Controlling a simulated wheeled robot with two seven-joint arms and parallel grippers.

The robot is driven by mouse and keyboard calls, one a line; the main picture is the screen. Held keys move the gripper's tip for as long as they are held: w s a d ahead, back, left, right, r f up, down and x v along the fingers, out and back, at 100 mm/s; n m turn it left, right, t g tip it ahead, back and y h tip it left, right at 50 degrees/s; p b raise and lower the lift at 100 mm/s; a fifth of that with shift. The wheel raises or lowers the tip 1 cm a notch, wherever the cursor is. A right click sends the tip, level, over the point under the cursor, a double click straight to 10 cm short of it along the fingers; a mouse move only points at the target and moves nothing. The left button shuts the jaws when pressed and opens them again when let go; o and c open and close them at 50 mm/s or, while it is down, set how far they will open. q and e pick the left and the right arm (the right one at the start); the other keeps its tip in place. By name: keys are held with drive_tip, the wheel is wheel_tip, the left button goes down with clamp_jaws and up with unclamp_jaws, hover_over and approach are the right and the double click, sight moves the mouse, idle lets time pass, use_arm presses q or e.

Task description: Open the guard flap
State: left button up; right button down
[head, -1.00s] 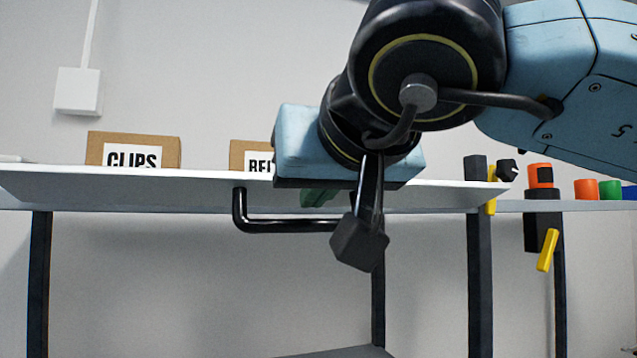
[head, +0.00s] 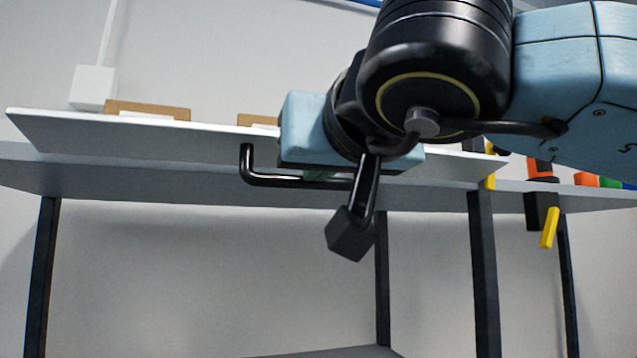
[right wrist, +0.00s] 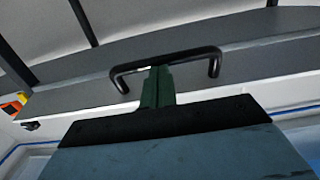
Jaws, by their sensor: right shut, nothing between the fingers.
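The guard flap is a long white panel (head: 100,140) at the table's front edge in the head view, its face tilted. Its black bar handle (head: 275,181) sticks out below it. The handle also shows in the right wrist view (right wrist: 165,58). My right gripper (head: 319,176) is at the handle, its dark green fingers mostly hidden in the head view. In the right wrist view the shut, empty fingers (right wrist: 158,82) reach up to the middle of the bar; whether they touch it is unclear. My left gripper is in neither view.
Two brown boxes (head: 148,109) stand behind the flap, mostly hidden by it. A grey tabletop (head: 170,182) on dark legs runs below. A yellow lever (head: 549,228), an orange part (head: 540,168) and a red-orange part (head: 587,180) are at the right. Space under the table is open.

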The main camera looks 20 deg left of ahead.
drive_tip(key=shift+w+a+f+b, duration=0.1)
drive_tip(key=shift+w+f+b, duration=0.05)
drive_tip(key=shift+f+b, duration=0.25)
drive_tip(key=shift+w+a+f+b, duration=0.1)
drive_tip(key=shift+f+b, duration=0.15)
drive_tip(key=shift+f, duration=0.25)
